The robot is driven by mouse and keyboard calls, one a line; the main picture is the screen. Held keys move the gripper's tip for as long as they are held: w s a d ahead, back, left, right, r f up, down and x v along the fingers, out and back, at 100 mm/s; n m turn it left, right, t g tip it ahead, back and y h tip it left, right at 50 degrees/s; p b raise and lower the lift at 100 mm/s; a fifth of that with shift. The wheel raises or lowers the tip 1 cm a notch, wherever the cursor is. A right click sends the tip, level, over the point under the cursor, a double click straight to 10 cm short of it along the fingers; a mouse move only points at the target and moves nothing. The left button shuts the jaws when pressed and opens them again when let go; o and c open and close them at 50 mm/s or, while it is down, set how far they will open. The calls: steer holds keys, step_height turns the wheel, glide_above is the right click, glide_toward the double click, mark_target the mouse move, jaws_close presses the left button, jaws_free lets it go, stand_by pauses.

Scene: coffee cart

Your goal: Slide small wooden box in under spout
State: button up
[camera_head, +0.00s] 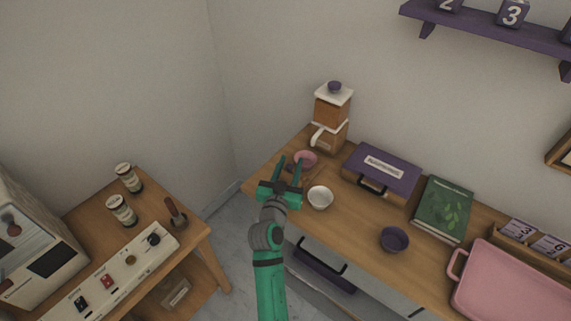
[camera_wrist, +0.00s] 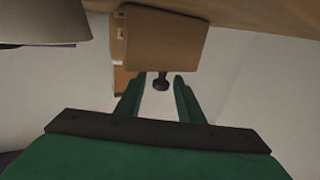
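My gripper (camera_head: 289,163) is over the table's left end, its two fingers apart; in the wrist view (camera_wrist: 157,82) nothing is held between them. A tan, box-like shape (camera_wrist: 160,38) stands just beyond the fingers in the wrist view; it looks like the small wooden box. In the head view I cannot make out the box clearly near the gripper. The wooden grinder (camera_head: 331,109) stands behind, with a white spout (camera_head: 318,136) at its front left.
A purple case (camera_head: 382,169), a green book (camera_head: 443,208), a purple bowl (camera_head: 394,239) and a pink tray (camera_head: 512,288) stand to the right.

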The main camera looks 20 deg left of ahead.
steer(key=shift+s, duration=0.5)
steer(key=s, duration=0.8)
steer(key=shift+s+d, duration=0.25)
steer(key=shift+d, duration=0.1)
steer(key=shift+s+a, duration=0.1)
steer(key=shift+s, duration=0.65)
steer(key=w, duration=0.8)
steer(key=shift+a, duration=0.2)
